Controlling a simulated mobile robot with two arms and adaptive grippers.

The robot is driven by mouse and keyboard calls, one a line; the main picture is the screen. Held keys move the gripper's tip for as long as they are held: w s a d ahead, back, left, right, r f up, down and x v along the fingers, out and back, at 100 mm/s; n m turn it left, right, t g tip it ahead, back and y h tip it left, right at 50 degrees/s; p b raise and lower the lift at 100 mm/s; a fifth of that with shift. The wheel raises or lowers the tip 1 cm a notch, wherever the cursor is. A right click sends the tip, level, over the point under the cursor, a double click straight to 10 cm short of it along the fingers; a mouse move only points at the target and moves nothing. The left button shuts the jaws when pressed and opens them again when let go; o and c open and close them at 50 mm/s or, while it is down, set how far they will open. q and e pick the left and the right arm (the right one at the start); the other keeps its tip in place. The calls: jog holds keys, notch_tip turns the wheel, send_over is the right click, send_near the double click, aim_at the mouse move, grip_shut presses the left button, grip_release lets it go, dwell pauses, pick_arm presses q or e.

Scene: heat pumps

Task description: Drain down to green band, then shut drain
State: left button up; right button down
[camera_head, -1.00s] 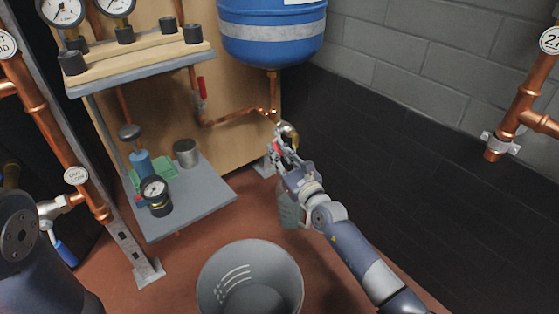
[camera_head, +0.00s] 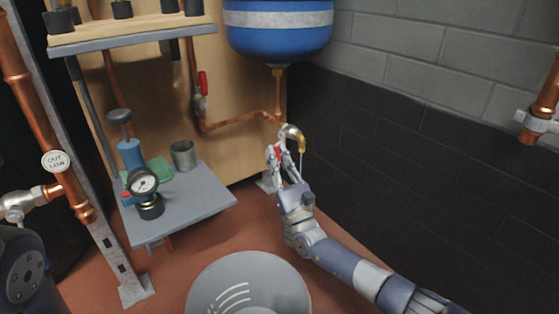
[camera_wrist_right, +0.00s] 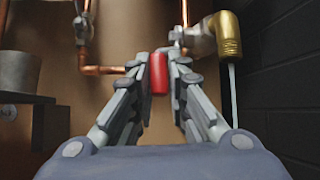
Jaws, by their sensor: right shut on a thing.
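My right gripper (camera_head: 282,155) is shut on the red drain handle (camera_wrist_right: 158,75), which sits between its fingertips in the right wrist view. The brass drain spout (camera_wrist_right: 227,35) is just right of the fingers and points down. A thin pale stream (camera_wrist_right: 233,95) falls from it. In the head view the spout (camera_head: 294,133) is at the end of the copper pipe below the blue vessel (camera_head: 278,40). My left gripper is out of view.
A low grey shelf (camera_head: 190,213) holds a blue hand pump with a small gauge (camera_head: 144,183) and a metal cup (camera_head: 183,155). A dark block wall (camera_head: 420,170) stands on the right.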

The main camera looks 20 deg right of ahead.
jog(key=shift+w+a+t, duration=0.35)
jog(key=shift+w+t, duration=0.05)
jog(key=shift+t, duration=0.4)
jog(key=shift+w+r+m+t, duration=0.1)
jog(key=shift+m+t, duration=0.3)
jog(key=c, duration=1.6)
grip_release()
jog(key=shift+a, duration=0.1)
jog(key=shift+s+d+f, duration=0.2)
jog(key=shift+f, duration=0.15)
jog(key=v, duration=1.1)
jog(key=shift+s+a, duration=0.1)
jog(key=shift+s, duration=0.05)
